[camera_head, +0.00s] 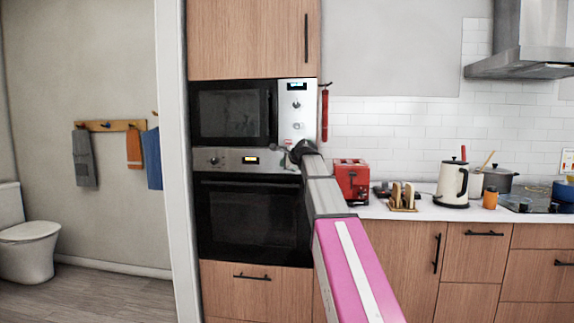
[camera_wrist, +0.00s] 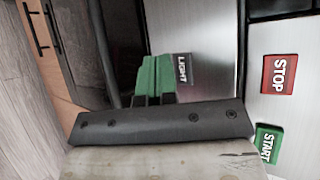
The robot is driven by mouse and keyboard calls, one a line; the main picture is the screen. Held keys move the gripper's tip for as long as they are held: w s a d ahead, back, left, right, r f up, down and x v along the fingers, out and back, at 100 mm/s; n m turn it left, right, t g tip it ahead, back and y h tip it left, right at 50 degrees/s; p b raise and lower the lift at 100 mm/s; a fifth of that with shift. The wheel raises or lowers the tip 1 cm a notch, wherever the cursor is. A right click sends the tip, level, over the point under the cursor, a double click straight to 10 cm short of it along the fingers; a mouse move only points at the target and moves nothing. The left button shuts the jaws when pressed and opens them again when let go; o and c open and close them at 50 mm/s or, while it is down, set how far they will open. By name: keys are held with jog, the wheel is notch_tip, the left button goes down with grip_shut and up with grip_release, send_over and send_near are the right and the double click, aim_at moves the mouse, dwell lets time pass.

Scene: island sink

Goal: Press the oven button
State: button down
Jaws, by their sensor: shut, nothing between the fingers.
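The built-in oven (camera_head: 250,222) has a black door below a silver control strip (camera_head: 215,160) with a lit display and a knob. My gripper (camera_head: 298,150) is a dark shape at the strip's right end, and hides part of it. In the wrist view, its green fingers (camera_wrist: 155,75) are shut and empty. They are just left of the dark LIGHT button (camera_wrist: 183,70) on a silver panel. A red STOP button (camera_wrist: 279,75) and a green START button (camera_wrist: 267,143) are farther right. I cannot tell whether the fingers touch the panel.
A microwave (camera_head: 232,112) is above the oven, with its control panel (camera_head: 297,125) on the right. A red toaster (camera_head: 351,182), a toast rack (camera_head: 403,198) and a kettle (camera_head: 452,184) stand on the counter at right. A white door frame (camera_head: 172,150) is at left.

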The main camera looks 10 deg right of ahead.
jog(key=s, duration=0.2)
jog(key=s+a, duration=0.1)
jog(key=s, duration=0.1)
jog(key=shift+s+a, duration=0.15)
jog(key=shift+a, duration=0.05)
dwell(2.1)
